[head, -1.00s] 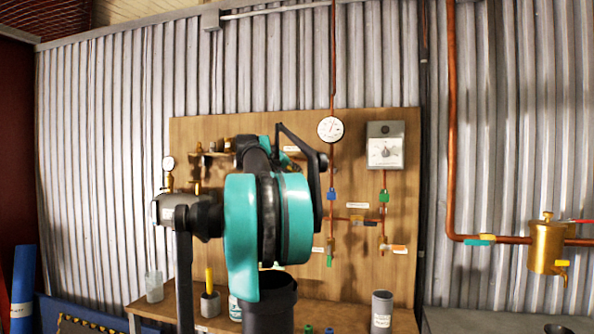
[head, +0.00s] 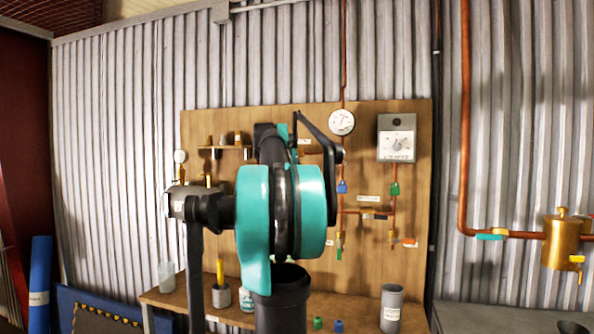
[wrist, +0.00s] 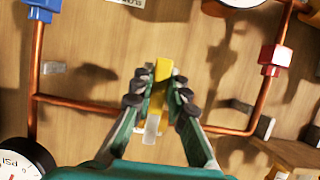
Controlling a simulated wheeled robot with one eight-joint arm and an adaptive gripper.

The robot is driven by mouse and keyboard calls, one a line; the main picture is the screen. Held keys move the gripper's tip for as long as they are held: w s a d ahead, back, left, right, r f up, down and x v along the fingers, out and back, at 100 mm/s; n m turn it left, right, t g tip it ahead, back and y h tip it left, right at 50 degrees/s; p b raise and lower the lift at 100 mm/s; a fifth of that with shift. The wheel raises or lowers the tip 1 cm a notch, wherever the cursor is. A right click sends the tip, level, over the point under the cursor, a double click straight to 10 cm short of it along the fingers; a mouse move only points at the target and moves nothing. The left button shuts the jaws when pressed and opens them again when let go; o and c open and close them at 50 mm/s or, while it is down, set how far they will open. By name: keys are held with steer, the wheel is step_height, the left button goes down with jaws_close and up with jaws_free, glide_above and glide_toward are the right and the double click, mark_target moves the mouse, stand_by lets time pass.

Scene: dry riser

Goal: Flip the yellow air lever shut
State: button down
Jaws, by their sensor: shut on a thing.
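In the wrist view, my gripper (wrist: 160,88) is shut on a yellow lever (wrist: 163,72). The lever stands between the two dark-padded fingertips, in front of the wooden board and next to a copper pipe (wrist: 80,103). A pale, translucent piece (wrist: 151,130) shows between the fingers below the lever. How the lever joins its valve is hidden by the fingers. In the head view, my teal and black arm covers the middle of the board (head: 225,118), and my gripper and the held lever cannot be made out there.
A blue fitting (wrist: 40,8), a red fitting (wrist: 274,57) and a pressure gauge (wrist: 22,165) surround my gripper in the wrist view. In the head view, a bench ledge (head: 355,318) holds a grey cup (head: 391,305). A brass pot (head: 562,240) hangs at the right.

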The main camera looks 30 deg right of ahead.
stand_by(0.6)
steer(key=c, duration=1.5)
jaws_free()
steer(key=shift+a, duration=0.1)
steer(key=v, duration=1.2)
steer(key=s+a+f+n+g+y, duration=0.15)
steer(key=a+f, duration=0.35)
steer(key=f, duration=0.7)
steer(key=s+a+f+n+y, duration=0.15)
steer(key=a+f, duration=0.35)
steer(key=f, duration=0.6)
steer(key=s+a+f+n+g+y, duration=0.15)
steer(key=a+f, duration=0.35)
steer(key=f, duration=0.7)
steer(key=s+a+f+n+y, duration=0.1)
steer(key=s+a+f+y, duration=0.1)
steer(key=s+a+f, duration=0.3)
steer(key=s+a+f+n+g+y, duration=0.1)
steer(key=s+a+f+n+y, duration=0.1)
steer(key=s+a+f, duration=0.3)
steer(key=s+a+f+n+y, duration=0.2)
steer(key=s+a+f, duration=0.4)
steer(key=s+f, duration=0.4)
steer(key=shift+s+f+g, duration=0.15)
steer(key=shift+s+f, duration=0.05)
steer(key=shift+f, duration=1)
steer(key=shift+s+f+g, duration=0.15)
steer(key=shift+f, duration=1.1)
